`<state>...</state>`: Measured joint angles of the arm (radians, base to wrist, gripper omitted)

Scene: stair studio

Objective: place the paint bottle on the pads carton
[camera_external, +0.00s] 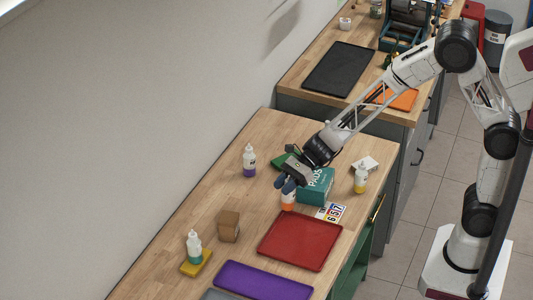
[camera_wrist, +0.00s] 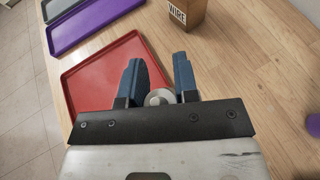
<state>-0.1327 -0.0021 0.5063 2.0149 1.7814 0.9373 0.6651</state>
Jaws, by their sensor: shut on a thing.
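A paint bottle with an orange lower part (camera_external: 288,200) is between the fingers of my gripper (camera_external: 286,186). The fingers are shut on it near its top. In the wrist view, its pale round top (camera_wrist: 160,97) shows between the two blue fingertips (camera_wrist: 160,85). The bottle looks upright; I cannot tell whether its base touches the table. The teal pads carton (camera_external: 316,188) stands just right of the bottle, partly behind my gripper. Its visible top looks clear. The carton is not seen in the wrist view.
A red tray (camera_external: 299,241) lies in front of the bottle, with a number card (camera_external: 332,212) beside it. Other bottles are purple (camera_external: 249,161), yellow (camera_external: 361,179) and teal (camera_external: 195,247).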

